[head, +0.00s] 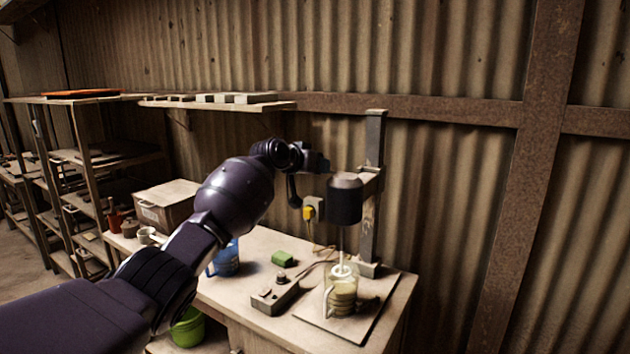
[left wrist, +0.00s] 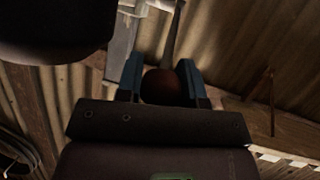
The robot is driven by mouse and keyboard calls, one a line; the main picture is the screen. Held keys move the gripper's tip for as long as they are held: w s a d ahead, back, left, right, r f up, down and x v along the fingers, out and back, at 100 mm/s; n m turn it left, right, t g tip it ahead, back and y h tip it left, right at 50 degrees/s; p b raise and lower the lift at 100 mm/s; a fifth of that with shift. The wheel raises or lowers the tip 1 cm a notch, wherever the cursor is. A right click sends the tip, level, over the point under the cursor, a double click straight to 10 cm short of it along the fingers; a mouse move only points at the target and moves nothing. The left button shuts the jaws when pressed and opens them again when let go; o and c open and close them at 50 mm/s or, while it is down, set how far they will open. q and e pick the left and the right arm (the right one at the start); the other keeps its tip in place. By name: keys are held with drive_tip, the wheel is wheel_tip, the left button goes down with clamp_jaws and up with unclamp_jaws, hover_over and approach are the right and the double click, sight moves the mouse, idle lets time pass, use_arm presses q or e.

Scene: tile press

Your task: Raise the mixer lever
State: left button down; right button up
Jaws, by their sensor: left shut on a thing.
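The mixer has a dark cylindrical head (head: 344,202) on an upright metal post (head: 372,225). A whisk shaft hangs from it into a clear jug (head: 342,301) holding pale contents. My left gripper (head: 326,166) is beside the upper part of the mixer, just left of the post. In the left wrist view my left gripper (left wrist: 162,78) is shut on the round red-brown knob (left wrist: 162,88) of the mixer lever. The lever's thin rod (left wrist: 173,38) runs up from the knob. In the head view the lever is hidden or too small to make out. My right gripper is not in view.
A control box (head: 274,297), a green block (head: 282,258) and a blue jug (head: 227,262) stand on the bench (head: 232,303). A yellow plug (head: 309,214) hangs by the corrugated wall. A wall shelf (head: 220,105) holds several tiles. A cardboard box (head: 166,205) is at the left.

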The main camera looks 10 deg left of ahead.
use_arm(q)
drive_tip(key=shift+w+d+r+g+y, duration=0.15)
drive_tip(key=shift+r+g, duration=0.05)
drive_tip(key=shift+r, duration=0.3)
drive_tip(key=shift+w+d+r+g+y, duration=0.1)
drive_tip(key=shift+w+r+g+y, duration=0.1)
drive_tip(key=shift+r, duration=0.3)
drive_tip(key=shift+w+d+r+g, duration=0.1)
drive_tip(key=shift+w+r+g, duration=0.15)
drive_tip(key=shift+r+g, duration=0.2)
drive_tip(key=shift+w+d+r, duration=0.1)
drive_tip(key=shift+w+r, duration=0.2)
drive_tip(key=shift+r, duration=0.3)
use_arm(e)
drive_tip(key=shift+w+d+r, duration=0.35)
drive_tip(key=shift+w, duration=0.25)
use_arm(q)
drive_tip(key=shift+w+d+r, duration=0.1)
drive_tip(key=shift+w+r, duration=0.1)
drive_tip(key=shift+w, duration=0.05)
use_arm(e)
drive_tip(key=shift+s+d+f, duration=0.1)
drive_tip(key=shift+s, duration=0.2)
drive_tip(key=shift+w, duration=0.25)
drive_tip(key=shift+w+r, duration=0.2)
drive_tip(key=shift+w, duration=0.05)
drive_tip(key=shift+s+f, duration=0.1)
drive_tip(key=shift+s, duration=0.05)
